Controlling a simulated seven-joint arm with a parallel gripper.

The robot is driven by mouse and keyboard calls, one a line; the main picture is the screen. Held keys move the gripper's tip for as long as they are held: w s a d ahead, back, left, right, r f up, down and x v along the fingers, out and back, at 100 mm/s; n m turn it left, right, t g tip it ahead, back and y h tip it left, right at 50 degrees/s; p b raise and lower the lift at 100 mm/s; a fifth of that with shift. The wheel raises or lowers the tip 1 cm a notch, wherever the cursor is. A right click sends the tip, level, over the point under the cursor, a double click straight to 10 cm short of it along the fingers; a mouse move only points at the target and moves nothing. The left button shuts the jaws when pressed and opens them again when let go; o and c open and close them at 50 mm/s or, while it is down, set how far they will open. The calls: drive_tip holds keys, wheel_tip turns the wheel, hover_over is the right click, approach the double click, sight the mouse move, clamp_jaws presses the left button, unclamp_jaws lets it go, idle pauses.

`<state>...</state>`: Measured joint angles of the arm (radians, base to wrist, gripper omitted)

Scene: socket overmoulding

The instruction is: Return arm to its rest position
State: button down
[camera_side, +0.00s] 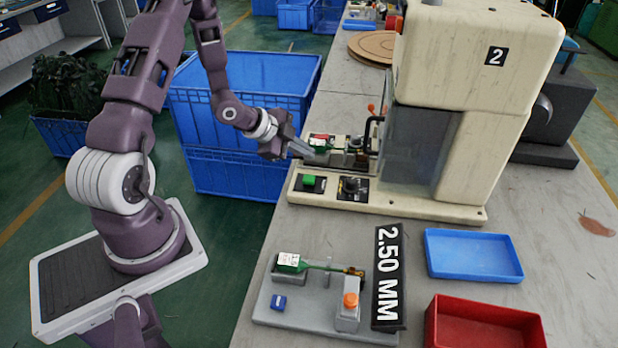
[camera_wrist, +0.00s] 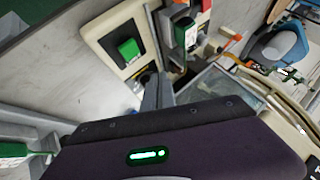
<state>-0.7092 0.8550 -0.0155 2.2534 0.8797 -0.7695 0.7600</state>
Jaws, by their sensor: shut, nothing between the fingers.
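My gripper (camera_side: 300,149) is shut and empty. In the side view it points right, with its fingertips close to the fixture at the front of the cream moulding machine (camera_side: 470,60). A green socket part (camera_side: 320,143) sits in that fixture, just beyond the fingertips; whether they touch cannot be told. In the wrist view my gripper's fingers (camera_wrist: 158,92) show beside the machine base, and the green part (camera_wrist: 185,32) is above them. My arm is stretched out from its base at the left.
A green button (camera_side: 308,181) and a black knob (camera_side: 352,186) are on the machine base. A grey fixture (camera_side: 300,302) with another green part stands in front, beside a 2.50 MM sign (camera_side: 388,270). A blue tray (camera_side: 472,255) and red tray (camera_side: 485,325) lie right. Blue crates (camera_side: 245,80) stand behind my arm.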

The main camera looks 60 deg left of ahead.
drive_tip(key=s+d+r+n+g+y, duration=0.1)
drive_tip(key=s+d+r+n+y, duration=0.1)
drive_tip(key=r, duration=0.6)
drive_tip(key=s+d+r+n+g+y, duration=0.1)
drive_tip(key=s+r+n+y, duration=0.15)
drive_tip(key=r, duration=0.65)
drive_tip(key=s+d+r+n+h, duration=0.1)
drive_tip(key=s+d+r+n, duration=0.2)
drive_tip(key=s+d, duration=0.4)
drive_tip(key=s+d+r+n+g+h, duration=0.1)
drive_tip(key=s+d+r+n+h, duration=0.1)
drive_tip(key=s+d, duration=0.5)
drive_tip(key=s+r+n, duration=0.1)
drive_tip(key=s+r, duration=0.1)
drive_tip(key=s, duration=0.4)
drive_tip(key=shift+s+r, duration=0.15)
drive_tip(key=shift+r, duration=0.15)
